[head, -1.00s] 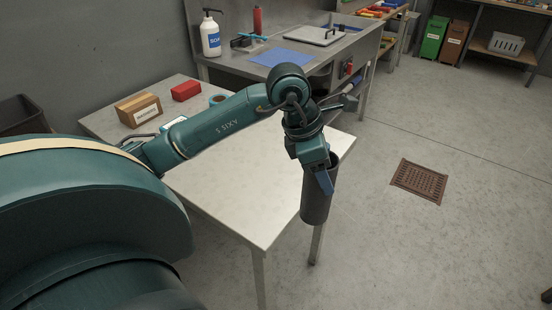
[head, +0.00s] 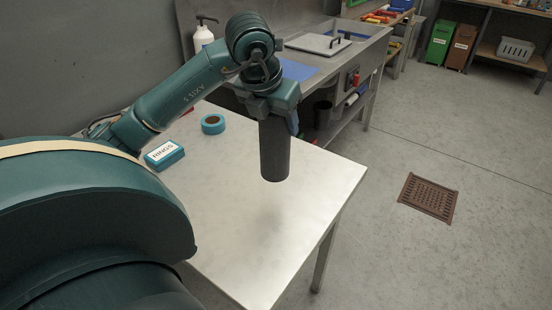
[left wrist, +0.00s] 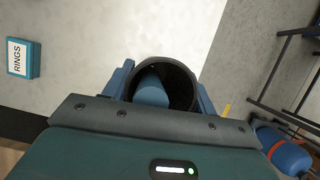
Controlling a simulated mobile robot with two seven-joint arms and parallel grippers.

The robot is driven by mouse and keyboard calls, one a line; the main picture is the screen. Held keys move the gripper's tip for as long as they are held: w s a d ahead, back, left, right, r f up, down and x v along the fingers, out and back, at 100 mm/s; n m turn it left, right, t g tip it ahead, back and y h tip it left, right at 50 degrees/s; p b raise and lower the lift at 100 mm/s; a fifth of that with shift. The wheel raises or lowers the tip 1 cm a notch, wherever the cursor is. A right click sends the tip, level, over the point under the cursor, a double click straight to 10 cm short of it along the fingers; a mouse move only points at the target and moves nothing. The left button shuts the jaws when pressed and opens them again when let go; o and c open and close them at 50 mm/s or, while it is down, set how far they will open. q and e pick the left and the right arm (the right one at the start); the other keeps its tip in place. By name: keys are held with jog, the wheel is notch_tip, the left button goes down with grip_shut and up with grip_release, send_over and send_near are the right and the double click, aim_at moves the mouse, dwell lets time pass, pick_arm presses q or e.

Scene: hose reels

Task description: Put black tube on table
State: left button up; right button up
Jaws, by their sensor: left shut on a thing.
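The black tube (head: 275,152) hangs upright below my left gripper (head: 274,122) in the head view, over the table (head: 235,235). Its lower end seems a little above the tabletop, with a soft shadow beneath it. In the left wrist view my left gripper (left wrist: 165,92) has its blue fingers on either side of the black tube (left wrist: 187,78), shut on it. I look into its open round end, and something blue shows inside it. My right gripper is not in view.
A blue RINGS box (head: 164,155) and a blue tape roll (head: 213,124) lie on the table's left part. The front and right of the tabletop are bare. A metal sink bench (head: 345,62) stands behind, and a brown floor grate (head: 429,197) lies right.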

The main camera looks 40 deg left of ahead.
aim_at(276, 154)
pick_arm(q)
notch_tip(276, 154, down, 4)
jog(key=shift+s+f, duration=0.1)
jog(key=shift+f, duration=2.15)
jog(key=shift+b, duration=0.3)
jog(key=o, duration=0.9)
jog(key=shift+f, duration=0.2)
jog(key=o, duration=0.5)
jog(key=shift+c, duration=0.2)
jog(key=shift+r, duration=0.1)
